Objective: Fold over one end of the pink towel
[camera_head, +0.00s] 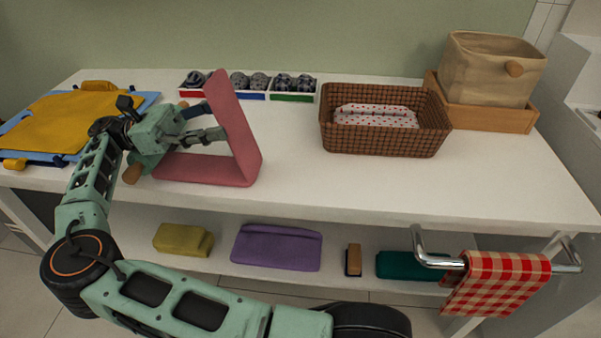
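The pink towel (188,170) lies on the white tabletop at left of centre. Its right part stands up as a raised flap (232,125) that leans left over the flat part, with a bend at the right. My gripper (207,121) is on the left, inside the angle between flap and flat part. Its two fingers are spread apart and point right at the flap's inner face. The fingertips are at or very near the flap; contact is not clear. No cloth shows pinched between them. My gripper and arm hide part of the towel's left side.
A yellow garment (60,122) lies on blue cloth at left. Behind the towel are trays of rolled socks (268,96). A brown wicker basket (385,143) and a beige bin (490,70) stand right. The tabletop (290,170) between towel and basket is clear.

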